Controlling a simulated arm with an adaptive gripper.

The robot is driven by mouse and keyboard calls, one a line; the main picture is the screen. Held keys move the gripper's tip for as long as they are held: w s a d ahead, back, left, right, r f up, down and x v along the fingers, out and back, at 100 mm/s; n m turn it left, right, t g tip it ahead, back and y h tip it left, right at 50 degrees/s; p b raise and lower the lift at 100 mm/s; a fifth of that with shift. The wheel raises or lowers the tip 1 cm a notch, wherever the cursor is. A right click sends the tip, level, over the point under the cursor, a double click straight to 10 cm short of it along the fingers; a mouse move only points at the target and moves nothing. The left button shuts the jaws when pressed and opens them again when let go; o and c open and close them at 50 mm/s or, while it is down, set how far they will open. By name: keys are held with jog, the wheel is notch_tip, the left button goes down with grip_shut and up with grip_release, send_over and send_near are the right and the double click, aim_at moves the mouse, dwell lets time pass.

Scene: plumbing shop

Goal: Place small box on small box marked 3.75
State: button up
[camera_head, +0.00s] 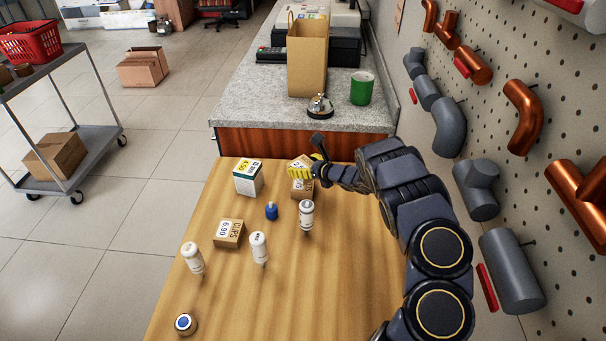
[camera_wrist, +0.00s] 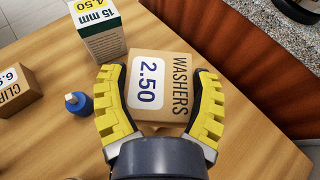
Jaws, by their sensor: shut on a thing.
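My gripper (camera_wrist: 160,92) has its yellow fingers closed on the two sides of a small brown box (camera_wrist: 165,82) marked WASHERS 2.50. In the head view, my gripper (camera_head: 312,170) is at the far edge of the wooden counter, with the held box's top (camera_head: 299,161) partly behind it. Brown cardboard (camera_head: 303,189) also shows below the fingers; I cannot tell whether it is a second box underneath or the same one. No 3.75 mark is readable. A brown CLIPS box (camera_head: 228,234) marked 6.90 stands nearer, to the left.
A white-and-green box (camera_head: 247,180) marked 4.50 stands left of my gripper. A pegboard with pipes (camera_head: 440,110) rises at right.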

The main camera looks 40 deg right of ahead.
jog(key=shift+w+d+f, duration=0.2)
jog(key=shift+w+f, duration=0.15)
jog(key=shift+f, duration=0.1)
jog(key=shift+w+d+f, duration=0.2)
jog(key=shift+w+f, duration=0.1)
jog(key=shift+f, duration=0.15)
jog(key=shift+d+f, duration=0.1)
jog(key=shift+f, duration=1.5)
jog(key=shift+f, duration=0.15)
jog(key=o, duration=1.2)
jog(key=shift+c, duration=0.2)
